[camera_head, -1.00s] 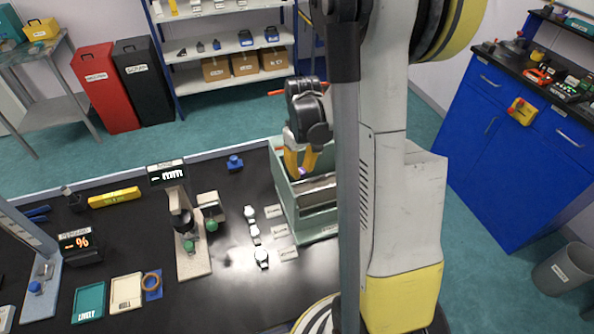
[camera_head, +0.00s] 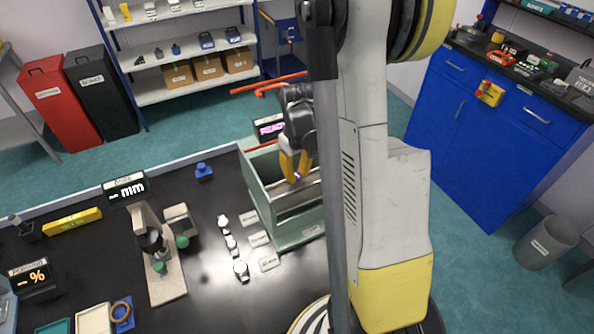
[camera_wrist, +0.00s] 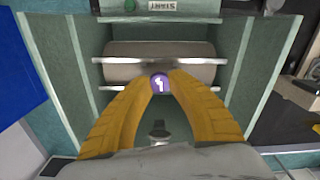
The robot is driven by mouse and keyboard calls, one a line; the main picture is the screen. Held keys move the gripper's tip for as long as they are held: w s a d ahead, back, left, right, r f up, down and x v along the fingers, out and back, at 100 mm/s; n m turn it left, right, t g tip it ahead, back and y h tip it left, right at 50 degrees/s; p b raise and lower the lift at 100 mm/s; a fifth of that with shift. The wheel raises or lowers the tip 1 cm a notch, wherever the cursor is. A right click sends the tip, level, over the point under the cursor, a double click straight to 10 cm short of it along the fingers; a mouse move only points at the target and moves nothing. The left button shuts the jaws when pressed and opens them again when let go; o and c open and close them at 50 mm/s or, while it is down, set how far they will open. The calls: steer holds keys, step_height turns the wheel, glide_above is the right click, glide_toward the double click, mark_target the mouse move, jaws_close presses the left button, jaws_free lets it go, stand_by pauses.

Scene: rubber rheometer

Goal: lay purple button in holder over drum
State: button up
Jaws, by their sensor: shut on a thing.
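My gripper (camera_wrist: 160,76) is shut on the purple button (camera_wrist: 161,83), a small round disc with a white mark, held between the two yellow fingertips. In the wrist view the button shows in front of the grey drum (camera_wrist: 125,66), near its lower edge. In the head view my gripper (camera_head: 296,180) is at the open top of the green machine box (camera_head: 262,207), with a speck of purple at its tips. A small grey fitting (camera_wrist: 158,130) lies below the button between the fingers; I cannot tell whether it is the holder. The button's contact with anything below is unclear.
Thin metal bars (camera_wrist: 115,61) cross the box beside the drum, between its green walls (camera_wrist: 62,75). A panel with a START label (camera_wrist: 165,6) lies at the far side. Left of the box are small labelled pieces (camera_head: 240,270) and a thickness gauge (camera_head: 160,250).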

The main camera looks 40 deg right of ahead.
mark_target(297, 185)
steer(key=shift+f+b, duration=0.3)
steer(key=shift+f, duration=0.55)
steer(key=shift+f+b, duration=0.45)
steer(key=shift+f, duration=0.05)
steer(key=shift+s+a+f+b, duration=0.1)
steer(key=shift+f+b, duration=0.45)
jaws_close()
steer(key=o, duration=1.1)
jaws_free()
steer(key=shift+c, duration=0.2)
